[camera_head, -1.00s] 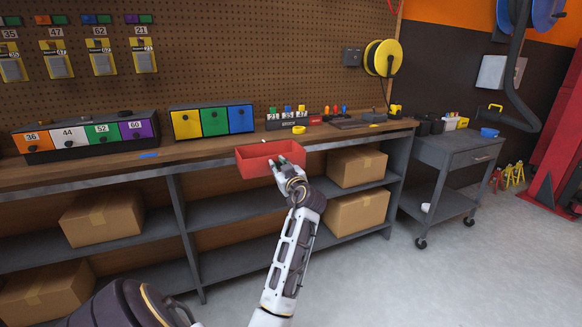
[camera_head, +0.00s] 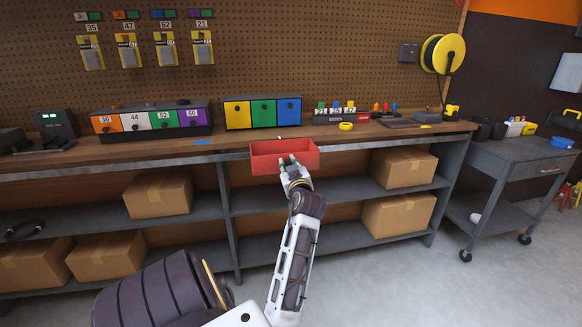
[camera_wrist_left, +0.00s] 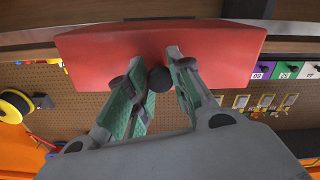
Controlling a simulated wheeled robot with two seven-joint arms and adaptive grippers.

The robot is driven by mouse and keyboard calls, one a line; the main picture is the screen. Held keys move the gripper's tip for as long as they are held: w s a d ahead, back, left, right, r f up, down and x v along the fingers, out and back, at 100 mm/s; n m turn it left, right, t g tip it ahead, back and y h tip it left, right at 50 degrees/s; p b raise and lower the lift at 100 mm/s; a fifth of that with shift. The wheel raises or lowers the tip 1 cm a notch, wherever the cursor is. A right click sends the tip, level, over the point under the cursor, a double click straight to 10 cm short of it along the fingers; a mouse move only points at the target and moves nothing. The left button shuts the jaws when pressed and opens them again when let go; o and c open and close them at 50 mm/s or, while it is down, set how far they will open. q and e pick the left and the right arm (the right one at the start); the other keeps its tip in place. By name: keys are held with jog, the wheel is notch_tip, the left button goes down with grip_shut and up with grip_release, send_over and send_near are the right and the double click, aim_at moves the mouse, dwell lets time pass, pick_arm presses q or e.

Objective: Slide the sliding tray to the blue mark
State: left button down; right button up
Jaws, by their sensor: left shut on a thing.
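The red sliding tray (camera_head: 283,165) sits at the front edge of the workbench, below the blue drawer. The blue mark (camera_head: 203,142) is a small strip on the bench top, to the left of the tray and apart from it. My left gripper (camera_head: 292,163) is at the tray's front face. In the left wrist view, the fingers of my left gripper (camera_wrist_left: 158,88) are closed around a dark round knob (camera_wrist_left: 159,79) on the red tray (camera_wrist_left: 105,58). My right gripper is out of view.
A wooden workbench (camera_head: 110,160) runs across the view, with a numbered drawer box (camera_head: 152,121), a three-drawer box (camera_head: 263,112) and a yellow ring (camera_head: 346,127) on it. Cardboard boxes (camera_head: 157,196) fill shelves below. A grey cart (camera_head: 510,165) stands at right. The front edge left of the tray is clear.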

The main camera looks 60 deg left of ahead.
pick_arm(q)
jog(key=c, duration=1.2)
grip_release()
notch_tip(320, 180, up, 10)
